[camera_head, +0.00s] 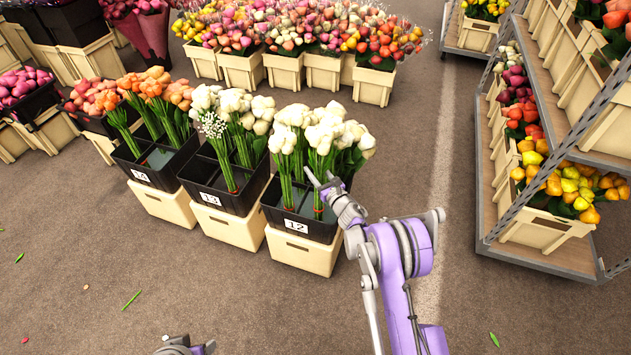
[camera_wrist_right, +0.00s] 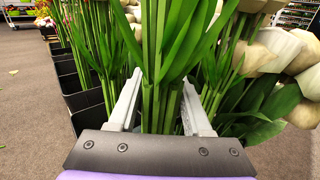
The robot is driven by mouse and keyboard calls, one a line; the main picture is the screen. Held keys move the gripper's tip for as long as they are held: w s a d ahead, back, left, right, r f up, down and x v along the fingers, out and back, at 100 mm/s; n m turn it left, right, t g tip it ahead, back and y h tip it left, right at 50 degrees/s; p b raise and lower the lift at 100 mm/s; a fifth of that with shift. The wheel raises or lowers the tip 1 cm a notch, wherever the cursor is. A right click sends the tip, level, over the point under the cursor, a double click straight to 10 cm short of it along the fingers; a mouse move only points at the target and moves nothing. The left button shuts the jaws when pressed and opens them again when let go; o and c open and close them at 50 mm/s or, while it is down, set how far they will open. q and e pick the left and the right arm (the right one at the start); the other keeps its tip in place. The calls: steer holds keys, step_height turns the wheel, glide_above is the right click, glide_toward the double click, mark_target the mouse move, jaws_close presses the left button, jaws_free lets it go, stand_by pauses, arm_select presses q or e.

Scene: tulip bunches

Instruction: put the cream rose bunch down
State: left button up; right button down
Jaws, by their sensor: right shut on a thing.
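My right gripper (camera_head: 323,181) is shut on the green stems of a cream rose bunch (camera_head: 322,138), in the front part of the black bucket marked 12 (camera_head: 298,227). In the right wrist view the stems (camera_wrist_right: 161,85) stand upright between the two fingers (camera_wrist_right: 162,105). The bunch's lower stems are inside the bucket; whether they touch its floor is hidden. Other cream bunches stand close behind and beside it in the same bucket. Part of my left gripper (camera_head: 186,346) shows at the bottom edge; its fingers are not clear.
Bucket 13 (camera_head: 212,197), with cream bunches, and bucket 14 (camera_head: 141,176), with orange ones, stand to the left. A flower rack (camera_head: 540,245) stands at the right. Several crates of flowers line the back. The floor in front is mostly clear, with scattered leaves.

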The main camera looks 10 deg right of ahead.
step_height(320, 180, down, 4)
steer(key=shift+f+b, duration=0.25)
steer(key=shift+b, duration=0.2)
steer(key=shift+f, duration=0.25)
steer(key=shift+c, duration=1.7)
jaws_free()
steer(key=shift+r, duration=0.15)
